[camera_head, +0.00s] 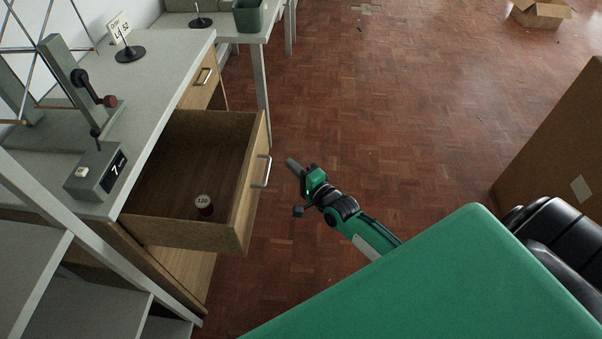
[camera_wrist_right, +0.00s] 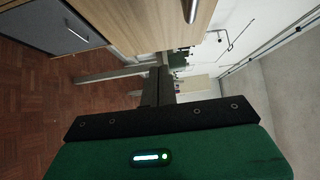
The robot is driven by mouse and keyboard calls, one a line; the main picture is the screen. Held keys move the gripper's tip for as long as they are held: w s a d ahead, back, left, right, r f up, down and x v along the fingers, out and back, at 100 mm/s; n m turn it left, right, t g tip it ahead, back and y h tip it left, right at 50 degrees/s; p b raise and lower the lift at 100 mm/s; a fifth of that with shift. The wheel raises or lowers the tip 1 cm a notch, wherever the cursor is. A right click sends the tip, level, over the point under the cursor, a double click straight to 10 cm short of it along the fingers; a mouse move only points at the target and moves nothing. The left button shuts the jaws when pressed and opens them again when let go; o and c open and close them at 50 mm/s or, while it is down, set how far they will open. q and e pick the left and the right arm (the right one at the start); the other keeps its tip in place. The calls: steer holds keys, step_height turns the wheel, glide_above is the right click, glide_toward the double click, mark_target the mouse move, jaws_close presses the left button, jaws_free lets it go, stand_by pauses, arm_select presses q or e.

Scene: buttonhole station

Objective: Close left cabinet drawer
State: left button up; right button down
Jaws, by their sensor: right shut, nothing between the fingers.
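The cabinet drawer (camera_head: 240,195) is pulled open below the grey-topped table on the left of the head view. It has a wooden front with a silver bar handle (camera_head: 262,171). A small spool-like thing marked 120 (camera_head: 204,204) stands inside it. My right gripper (camera_head: 291,164) is shut and empty, just right of the drawer front near the handle, with a small gap seen from above. The wrist view shows its dark fingers (camera_wrist_right: 158,88) together, below a wooden front (camera_wrist_right: 150,22) with part of a metal handle (camera_wrist_right: 190,10). My left gripper is not in view.
A grey device marked 7 (camera_head: 105,175) and a sign (camera_head: 122,35) stand on the tabletop (camera_head: 165,70). A metal table leg (camera_head: 262,90) stands behind the drawer. Cardboard boxes are at right (camera_head: 555,150) and far right (camera_head: 540,14). The parquet floor between is clear.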

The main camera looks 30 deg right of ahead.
mark_target(263, 150)
steer(key=w+a, duration=0.2)
steer(key=w, duration=0.1)
steer(key=w+a+p, duration=0.1)
steer(key=w, duration=0.1)
steer(key=shift+w, duration=0.25)
steer(key=shift+w+a, duration=0.25)
steer(key=shift+a, duration=0.3)
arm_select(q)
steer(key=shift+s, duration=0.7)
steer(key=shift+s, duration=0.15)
arm_select(e)
steer(key=shift+w+a, duration=0.1)
